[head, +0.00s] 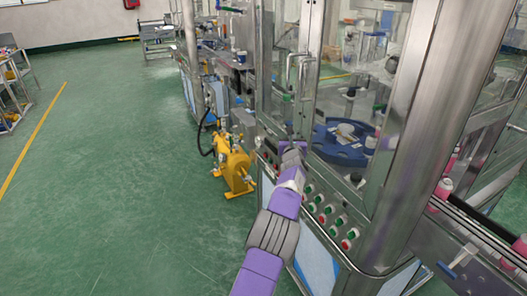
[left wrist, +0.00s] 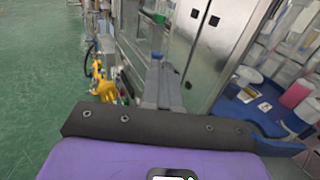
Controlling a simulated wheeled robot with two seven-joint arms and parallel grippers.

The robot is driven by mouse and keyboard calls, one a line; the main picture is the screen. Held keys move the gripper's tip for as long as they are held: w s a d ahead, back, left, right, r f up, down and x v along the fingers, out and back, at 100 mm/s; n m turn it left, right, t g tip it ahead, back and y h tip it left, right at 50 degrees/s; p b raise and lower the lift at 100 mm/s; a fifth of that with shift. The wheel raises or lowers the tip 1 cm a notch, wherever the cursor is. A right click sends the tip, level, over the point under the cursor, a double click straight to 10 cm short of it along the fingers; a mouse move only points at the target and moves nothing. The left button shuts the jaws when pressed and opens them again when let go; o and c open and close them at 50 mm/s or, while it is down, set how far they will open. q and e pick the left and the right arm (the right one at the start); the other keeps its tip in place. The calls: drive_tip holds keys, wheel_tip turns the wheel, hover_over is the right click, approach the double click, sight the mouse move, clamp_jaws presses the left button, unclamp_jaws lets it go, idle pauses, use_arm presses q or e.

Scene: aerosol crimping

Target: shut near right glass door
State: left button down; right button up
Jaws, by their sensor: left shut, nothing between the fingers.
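A glass door with a metal frame and a bar handle (head: 289,75) is on the near side of the machine in the head view. I cannot tell how far it stands open. In the left wrist view a metal frame (left wrist: 196,35) rises just beyond my fingers. My left gripper (head: 291,152) is shut and empty, low by the door frame, above the button panel. The gripper also shows in the left wrist view (left wrist: 161,85). I cannot tell whether it touches the frame. My right gripper is in neither view.
A blue round table (head: 330,146) stands inside the machine, and it also shows at right in the left wrist view (left wrist: 228,108). A thick steel post (head: 425,120) is at right. Red and green buttons (head: 327,212) line the front. A yellow pump (head: 235,170) stands on open green floor.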

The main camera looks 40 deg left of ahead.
use_arm(q)
drive_tip(key=s+a+b, duration=0.3)
drive_tip(key=s+a, duration=0.1)
drive_tip(key=s, duration=0.4)
drive_tip(key=shift+s+a, duration=0.15)
drive_tip(key=shift+s, duration=0.2)
